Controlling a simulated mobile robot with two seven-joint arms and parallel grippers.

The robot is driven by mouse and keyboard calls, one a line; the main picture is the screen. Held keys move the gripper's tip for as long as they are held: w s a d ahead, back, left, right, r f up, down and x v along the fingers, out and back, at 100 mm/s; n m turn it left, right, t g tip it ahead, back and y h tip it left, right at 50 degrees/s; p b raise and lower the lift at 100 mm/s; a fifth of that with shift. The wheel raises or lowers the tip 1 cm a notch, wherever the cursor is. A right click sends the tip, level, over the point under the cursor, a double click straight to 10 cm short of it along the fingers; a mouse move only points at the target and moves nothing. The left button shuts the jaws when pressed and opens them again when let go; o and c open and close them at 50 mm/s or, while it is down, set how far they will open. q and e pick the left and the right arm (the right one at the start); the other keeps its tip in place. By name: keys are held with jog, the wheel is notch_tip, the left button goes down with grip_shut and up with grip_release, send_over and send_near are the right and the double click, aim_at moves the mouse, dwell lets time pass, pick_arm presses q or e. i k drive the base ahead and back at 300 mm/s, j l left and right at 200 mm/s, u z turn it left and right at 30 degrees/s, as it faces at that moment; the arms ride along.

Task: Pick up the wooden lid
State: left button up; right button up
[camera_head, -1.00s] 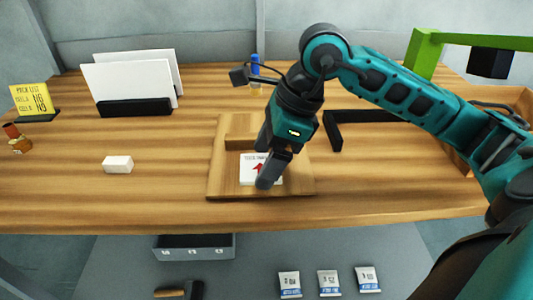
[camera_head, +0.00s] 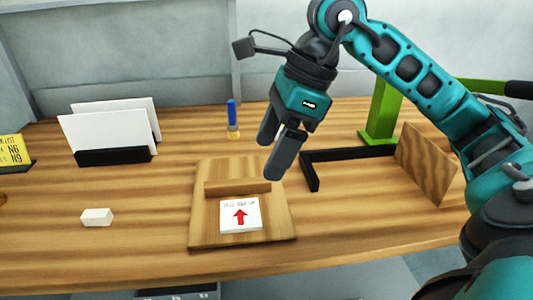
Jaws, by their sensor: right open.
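The wooden lid (camera_head: 215,243) lies flat on the table. It is a square wooden panel with a raised wooden bar (camera_head: 238,188) across it. A white label with a red arrow (camera_head: 240,216) lies on its front part. My right gripper (camera_head: 273,158) is open and empty, with its fingers pointing down. It is above and behind the lid's right side, apart from it. My left gripper is not in view.
White panels in a black holder (camera_head: 112,156) stand at the left, near a yellow sign (camera_head: 12,150). A white block (camera_head: 97,217) lies left of the lid. A blue-handled brush (camera_head: 232,120) stands behind. A black bracket (camera_head: 345,154) and green post (camera_head: 382,112) are at the right.

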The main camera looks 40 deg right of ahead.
aim_at(238, 190)
jog(key=k, duration=1)
